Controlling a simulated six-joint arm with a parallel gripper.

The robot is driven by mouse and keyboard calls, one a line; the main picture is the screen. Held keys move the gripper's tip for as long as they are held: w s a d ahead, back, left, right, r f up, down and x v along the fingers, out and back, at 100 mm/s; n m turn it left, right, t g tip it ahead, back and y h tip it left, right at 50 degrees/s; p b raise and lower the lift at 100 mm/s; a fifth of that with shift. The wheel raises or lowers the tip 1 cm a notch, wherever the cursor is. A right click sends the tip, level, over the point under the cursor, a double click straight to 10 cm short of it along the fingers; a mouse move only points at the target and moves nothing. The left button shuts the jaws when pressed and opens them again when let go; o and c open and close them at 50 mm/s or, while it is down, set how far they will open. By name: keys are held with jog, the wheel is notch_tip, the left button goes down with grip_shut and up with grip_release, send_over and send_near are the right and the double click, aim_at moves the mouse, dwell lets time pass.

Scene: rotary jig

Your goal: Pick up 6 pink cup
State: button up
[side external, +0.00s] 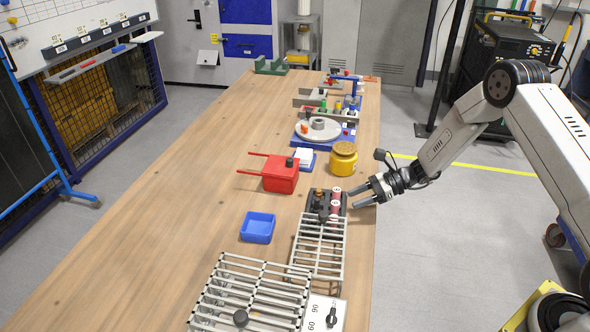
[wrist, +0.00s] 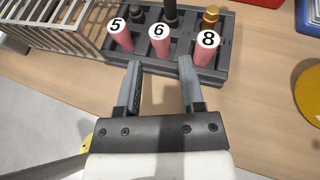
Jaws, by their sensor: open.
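The pink cup marked 6 (wrist: 159,40) stands in a dark rack (wrist: 232,55) in the wrist view, between a pink cup marked 5 (wrist: 120,36) and a pink cup marked 8 (wrist: 206,48). My gripper (wrist: 158,65) is open and empty. Its fingertips point at the rack's near edge, with cup 6 ahead between them and apart from them. In the side external view my gripper (side external: 358,197) is beside the table's right edge, just right of the rack (side external: 343,209). The cups look small there and their numbers are hard to read.
Black parts and a brass-coloured piece (wrist: 211,16) stand in the rack's back row. A metal grille (side external: 318,245) adjoins the rack on the near side. A yellow pot (side external: 343,160), a red box (side external: 281,175) and a blue tray (side external: 257,228) are nearby. The table's left side is clear.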

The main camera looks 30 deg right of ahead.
aim_at(339, 214)
jog(key=shift+x, duration=2.65)
grip_shut()
